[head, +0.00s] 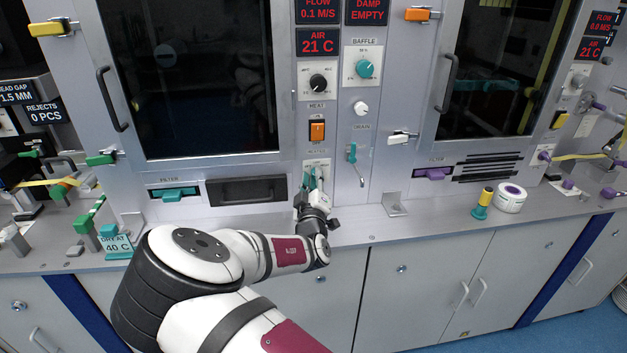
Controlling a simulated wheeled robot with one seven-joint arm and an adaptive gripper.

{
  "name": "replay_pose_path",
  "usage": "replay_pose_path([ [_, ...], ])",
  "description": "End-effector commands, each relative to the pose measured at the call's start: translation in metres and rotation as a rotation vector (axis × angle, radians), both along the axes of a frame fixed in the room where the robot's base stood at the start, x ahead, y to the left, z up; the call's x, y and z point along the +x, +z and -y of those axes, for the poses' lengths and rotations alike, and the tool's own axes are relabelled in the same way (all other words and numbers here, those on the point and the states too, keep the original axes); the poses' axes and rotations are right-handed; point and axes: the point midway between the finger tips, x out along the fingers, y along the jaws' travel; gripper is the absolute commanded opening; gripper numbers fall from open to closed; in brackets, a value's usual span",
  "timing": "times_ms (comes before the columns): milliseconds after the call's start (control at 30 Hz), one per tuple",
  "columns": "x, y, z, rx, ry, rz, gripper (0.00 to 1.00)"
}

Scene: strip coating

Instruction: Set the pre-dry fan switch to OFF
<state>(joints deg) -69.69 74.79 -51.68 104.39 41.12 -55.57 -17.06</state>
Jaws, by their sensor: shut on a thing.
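A small switch plate (317,163) sits low on the grey centre panel, below the orange rocker switch. Its label is too small to read, so I cannot confirm that it is the pre-dry fan switch. My gripper (314,184) is at this plate, with its fingers pointing up and in toward the panel. It is shut on a small part there, which looks like the switch's lever. Teal shows around the fingertips. The fingers and wrist hide most of the part, so I cannot tell its position.
An orange rocker (317,130) marked HEAT is just above. The teal drain lever (351,153) hangs close to the right, and a metal bracket (395,204) stands on the counter. A black-handled drawer (247,190) is left.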

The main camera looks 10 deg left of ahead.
Motion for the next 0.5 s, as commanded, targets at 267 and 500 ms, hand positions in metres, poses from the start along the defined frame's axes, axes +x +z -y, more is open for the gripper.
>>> replay_pose_path([
  [267, 0.0016, 0.001, 0.0052, -0.06, -0.01, 0.021, 0.0],
  [500, 0.0012, 0.0005, 0.0038, -0.059, -0.007, 0.019, 0.46],
])
